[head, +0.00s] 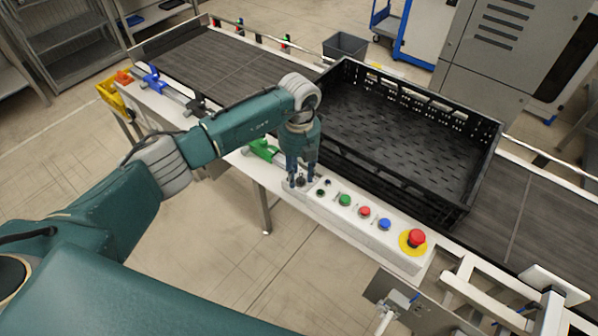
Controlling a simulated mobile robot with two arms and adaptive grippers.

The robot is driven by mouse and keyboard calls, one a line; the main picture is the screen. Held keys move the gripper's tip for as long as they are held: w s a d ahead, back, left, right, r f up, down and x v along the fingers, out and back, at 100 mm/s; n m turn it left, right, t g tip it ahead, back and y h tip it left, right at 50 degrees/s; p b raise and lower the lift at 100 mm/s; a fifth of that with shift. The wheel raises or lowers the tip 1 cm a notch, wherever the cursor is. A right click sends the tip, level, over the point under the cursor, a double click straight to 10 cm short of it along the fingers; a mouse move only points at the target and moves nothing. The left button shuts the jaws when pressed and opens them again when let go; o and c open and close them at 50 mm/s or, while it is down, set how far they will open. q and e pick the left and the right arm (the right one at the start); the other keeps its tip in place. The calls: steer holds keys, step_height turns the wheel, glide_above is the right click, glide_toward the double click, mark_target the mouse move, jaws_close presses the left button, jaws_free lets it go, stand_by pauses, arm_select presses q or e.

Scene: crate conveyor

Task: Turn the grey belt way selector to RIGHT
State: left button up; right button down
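The control panel (385,248) is a long pale box along the near edge of the conveyor. My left gripper (302,178) points down over its left end. Its two dark blue fingers stand apart, with a gap between them. A small dark knob, probably the grey selector (300,182), shows low between the fingertips. The fingers partly hide it, so I cannot read which way it points or tell whether they touch it. My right gripper is not in view.
Beside the fingers are small dark controls (320,193), then a green button (345,200), a red button (365,211), a blue button (384,224) and a red emergency stop (417,237). A black crate (475,160) stands on the conveyor (530,225) just behind the panel.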

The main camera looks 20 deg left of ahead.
arm_select(q)
jaws_close()
steer(key=shift+w+f+m+b, duration=0.1)
steer(key=shift+m+b, duration=0.3)
steer(key=shift+b, duration=0.35)
steer(key=m+b, duration=0.6)
steer(key=b, duration=0.2)
steer(key=shift+w+f+m, duration=0.1)
steer(key=shift+w+m, duration=0.05)
steer(key=shift+m, duration=0.25)
steer(key=shift+m+b, duration=1.1)
steer(key=shift+r+m+b, duration=0.25)
steer(key=shift+m+b, duration=0.55)
steer(key=shift+m, duration=0.2)
steer(key=shift+d, duration=0.1)
jaws_free()
